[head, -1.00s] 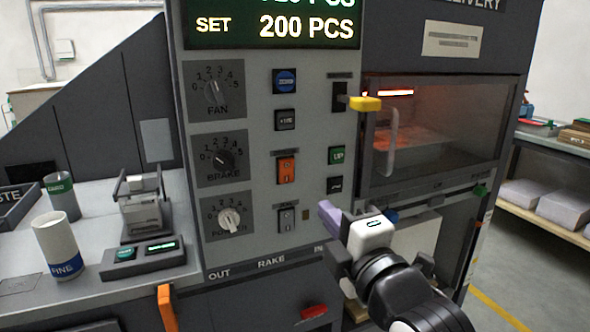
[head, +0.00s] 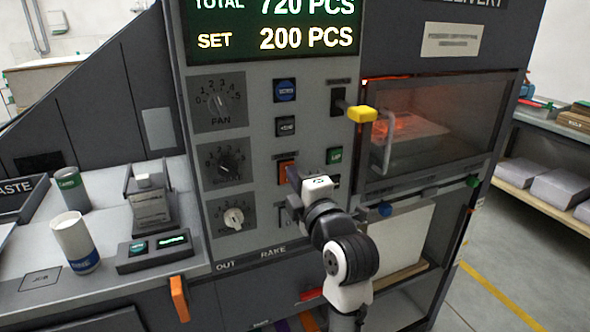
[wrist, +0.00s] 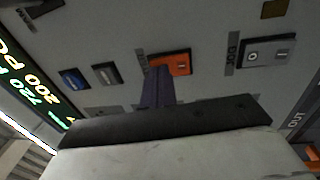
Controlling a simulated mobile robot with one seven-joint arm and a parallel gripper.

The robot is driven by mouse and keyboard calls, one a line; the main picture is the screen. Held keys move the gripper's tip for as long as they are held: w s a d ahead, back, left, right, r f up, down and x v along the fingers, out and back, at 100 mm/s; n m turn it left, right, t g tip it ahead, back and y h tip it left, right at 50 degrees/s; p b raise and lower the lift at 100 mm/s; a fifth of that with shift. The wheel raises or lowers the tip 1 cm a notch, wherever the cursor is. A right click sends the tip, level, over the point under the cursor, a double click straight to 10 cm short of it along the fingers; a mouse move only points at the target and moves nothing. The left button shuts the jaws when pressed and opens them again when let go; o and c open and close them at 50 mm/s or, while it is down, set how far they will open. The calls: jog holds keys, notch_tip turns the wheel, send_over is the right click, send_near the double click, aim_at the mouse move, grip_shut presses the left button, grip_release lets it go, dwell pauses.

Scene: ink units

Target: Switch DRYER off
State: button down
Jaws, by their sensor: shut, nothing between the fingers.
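An orange rocker switch (head: 283,168) sits in the middle of the grey control panel, partly hidden behind my gripper in the head view. It also shows in the wrist view (wrist: 172,64), where its label is not readable, so I cannot confirm it is marked DRYER. My gripper (head: 292,178) is shut and empty, with its purple fingers at the orange switch. In the wrist view the fingertips (wrist: 157,82) overlap the switch's left edge. I cannot tell whether they touch it. Which side of the rocker is pressed is not clear.
A yellow-tipped lever (head: 362,114) sticks out at right, beside a window (head: 440,125) glowing orange inside.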

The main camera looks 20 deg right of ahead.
jog(key=shift+w, duration=0.2)
jog(key=shift+w+r+b, duration=0.1)
jog(key=shift+b, duration=0.2)
dwell(0.4)
